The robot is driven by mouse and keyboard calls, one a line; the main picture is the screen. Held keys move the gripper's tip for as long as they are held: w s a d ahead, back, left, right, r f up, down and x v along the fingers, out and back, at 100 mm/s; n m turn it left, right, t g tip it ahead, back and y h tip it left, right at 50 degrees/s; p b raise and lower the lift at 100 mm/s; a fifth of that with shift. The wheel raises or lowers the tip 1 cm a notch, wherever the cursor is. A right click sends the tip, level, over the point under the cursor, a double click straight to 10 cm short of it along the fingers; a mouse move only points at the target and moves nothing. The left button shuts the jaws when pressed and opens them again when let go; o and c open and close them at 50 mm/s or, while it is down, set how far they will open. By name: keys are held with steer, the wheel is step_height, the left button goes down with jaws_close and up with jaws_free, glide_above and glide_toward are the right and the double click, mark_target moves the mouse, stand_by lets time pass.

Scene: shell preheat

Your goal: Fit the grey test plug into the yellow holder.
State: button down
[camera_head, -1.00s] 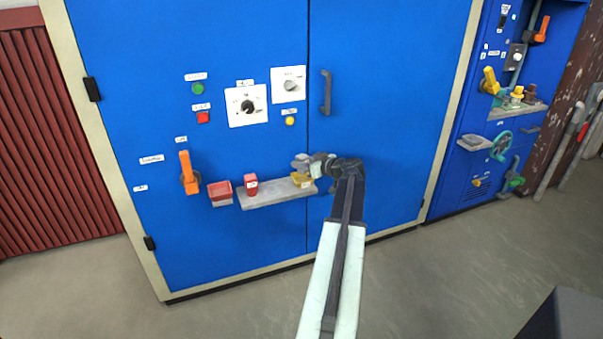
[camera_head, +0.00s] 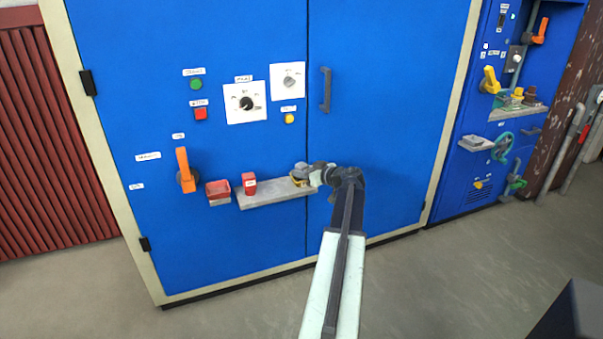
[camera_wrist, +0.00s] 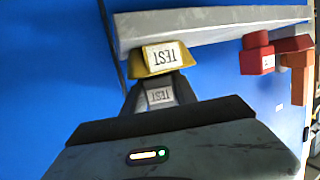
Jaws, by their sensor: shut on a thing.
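The yellow holder (camera_head: 297,183) is at the right end of the grey shelf on the blue cabinet. In the wrist view, which looks upside down, the holder (camera_wrist: 152,60) has a TEST label and stands against the shelf. The grey test plug (camera_wrist: 160,96), also labelled TEST, is between the fingers of my gripper (camera_wrist: 159,103). It lines up with the holder, and their edges meet in the picture. I cannot tell how deep the plug sits. In the head view, my gripper (camera_head: 308,174) is shut on the plug, just above the holder.
The shelf (camera_head: 268,194) also bears a red block (camera_head: 249,184), with a red open bin (camera_head: 218,190) to its left. An orange lever (camera_head: 184,168) is farther left. Dials and buttons are above. A dark door handle (camera_head: 325,90) is at upper right.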

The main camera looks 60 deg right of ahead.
steer(key=shift+a+f, duration=0.1)
steer(key=shift+f, duration=0.15)
steer(key=c, duration=1)
jaws_free()
steer(key=shift+o, duration=0.2)
steer(key=shift+r+p, duration=0.15)
steer(key=shift+p, duration=0.15)
steer(key=r+p+v, duration=0.1)
steer(key=p+v, duration=0.3)
steer(key=v, duration=0.8)
